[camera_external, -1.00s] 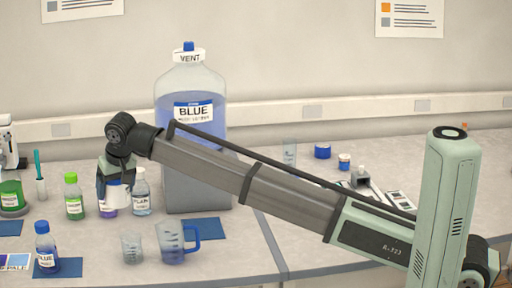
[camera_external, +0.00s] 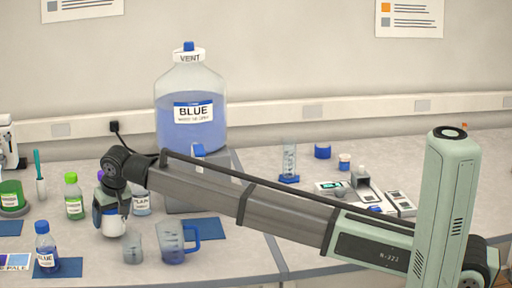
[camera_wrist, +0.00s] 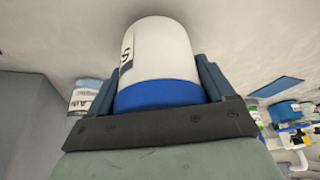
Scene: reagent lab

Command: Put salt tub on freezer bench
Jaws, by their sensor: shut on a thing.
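The salt tub (camera_external: 113,224) is white with a blue lid; an "S" on its label shows in the wrist view (camera_wrist: 160,52). My gripper (camera_external: 110,207) is shut on it, with one finger on each side near the blue lid, also seen in the wrist view (camera_wrist: 158,82). The tub is at the front left of the bench top (camera_external: 200,262), left of a small clear beaker. I cannot tell whether its bottom touches the surface. No surface here is marked as the freezer bench, so I cannot pick it out.
A small beaker (camera_external: 134,248) and a blue-handled jug (camera_external: 172,243) stand close on the right. A clear bottle (camera_external: 141,204) and a green-capped bottle (camera_external: 74,197) stand behind. A blue bottle (camera_external: 45,247) is left. A large blue carboy (camera_external: 190,125) stands at the back.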

